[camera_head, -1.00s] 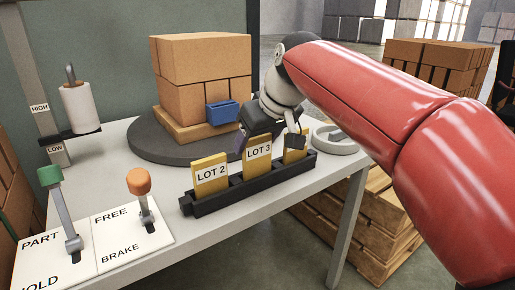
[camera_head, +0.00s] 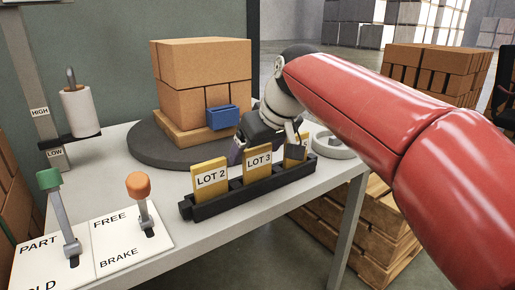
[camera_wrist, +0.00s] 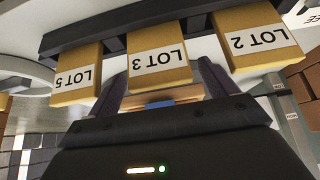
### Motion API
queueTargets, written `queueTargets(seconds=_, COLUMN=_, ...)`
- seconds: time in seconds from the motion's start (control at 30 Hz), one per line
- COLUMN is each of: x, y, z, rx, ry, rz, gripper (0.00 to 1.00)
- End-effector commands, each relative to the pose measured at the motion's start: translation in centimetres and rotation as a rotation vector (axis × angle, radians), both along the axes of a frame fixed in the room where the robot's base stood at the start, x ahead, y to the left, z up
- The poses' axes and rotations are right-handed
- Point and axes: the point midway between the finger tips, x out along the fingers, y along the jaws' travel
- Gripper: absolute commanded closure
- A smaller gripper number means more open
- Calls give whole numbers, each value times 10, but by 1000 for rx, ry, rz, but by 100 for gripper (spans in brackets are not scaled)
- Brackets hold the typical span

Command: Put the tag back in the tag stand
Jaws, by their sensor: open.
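The black tag stand (camera_head: 222,204) stands near the table's front edge. Three yellow tags show upright in it: LOT 2 (camera_head: 210,180), LOT 3 (camera_head: 258,162) and LOT 5 (camera_head: 301,139), the last partly hidden by a finger. My gripper (camera_head: 266,151) is low over the stand around LOT 3, partly hidden behind the tags. In the wrist view, my open fingers (camera_wrist: 160,88) lie on either side of the LOT 3 tag (camera_wrist: 158,60), with LOT 5 (camera_wrist: 76,78) to the left and LOT 2 (camera_wrist: 255,42) to the right. Contact with LOT 3 cannot be told.
Boxes (camera_head: 200,75) stand on a dark round turntable (camera_head: 150,150) behind the stand, with a blue block (camera_head: 223,117) at their front. A grey ring dish (camera_head: 333,146) lies right. Levers with green (camera_head: 48,180) and orange (camera_head: 138,186) knobs rise at left.

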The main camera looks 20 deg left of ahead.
Motion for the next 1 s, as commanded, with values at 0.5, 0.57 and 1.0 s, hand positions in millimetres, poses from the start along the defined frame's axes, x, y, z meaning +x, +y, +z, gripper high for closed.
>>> queueTargets(seconds=0.5, x=-33, y=-38, z=82, rx=1, ry=-2, rz=-1, gripper=15)
queueTargets(seconds=0.57, x=-35, y=-42, z=90, rx=2, ry=-2, rz=-1, gripper=15)
queueTargets(seconds=1.0, x=-43, y=-53, z=101, rx=-2, ry=1, rz=-11, gripper=15)
